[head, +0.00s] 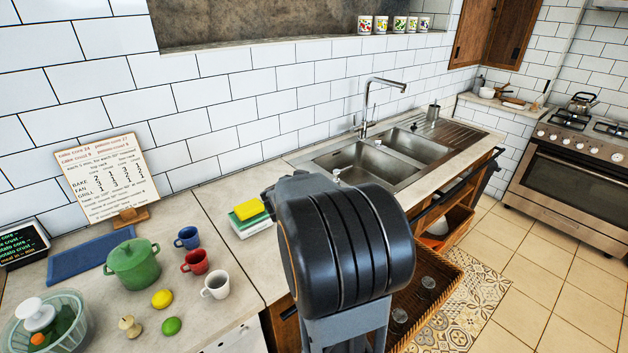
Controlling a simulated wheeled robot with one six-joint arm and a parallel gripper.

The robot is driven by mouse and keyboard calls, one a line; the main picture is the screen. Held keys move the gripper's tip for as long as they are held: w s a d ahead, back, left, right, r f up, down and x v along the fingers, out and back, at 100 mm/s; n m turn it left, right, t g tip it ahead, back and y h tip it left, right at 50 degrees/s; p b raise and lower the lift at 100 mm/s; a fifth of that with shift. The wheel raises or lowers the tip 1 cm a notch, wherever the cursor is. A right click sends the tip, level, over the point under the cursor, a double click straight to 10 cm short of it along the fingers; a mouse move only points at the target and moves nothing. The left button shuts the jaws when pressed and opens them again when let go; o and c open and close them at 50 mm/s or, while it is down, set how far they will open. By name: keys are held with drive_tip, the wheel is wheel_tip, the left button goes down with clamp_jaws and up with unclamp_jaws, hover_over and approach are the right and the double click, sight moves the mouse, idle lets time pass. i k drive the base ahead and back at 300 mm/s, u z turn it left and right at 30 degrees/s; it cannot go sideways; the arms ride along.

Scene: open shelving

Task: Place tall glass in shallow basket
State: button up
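A brown wicker basket (447,287) is pulled out below the counter, right of my arm. Two clear round glass items, one (428,282) farther back and another (399,315) nearer, show in it; I cannot tell whether either is the tall glass. Part of the basket is hidden behind my arm. I cannot tell from this view how deep it is. My arm's large black link fills the middle of the picture.
An open orange-brown drawer (458,220) with a white bowl (438,227) sits under the sink (365,167). The left counter holds a green pot (132,264), blue, red and white mugs, a lemon, a lime and a clear bowl. Tiled floor lies open at right.

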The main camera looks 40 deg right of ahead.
sight(390, 307)
drive_tip(key=k, duration=1)
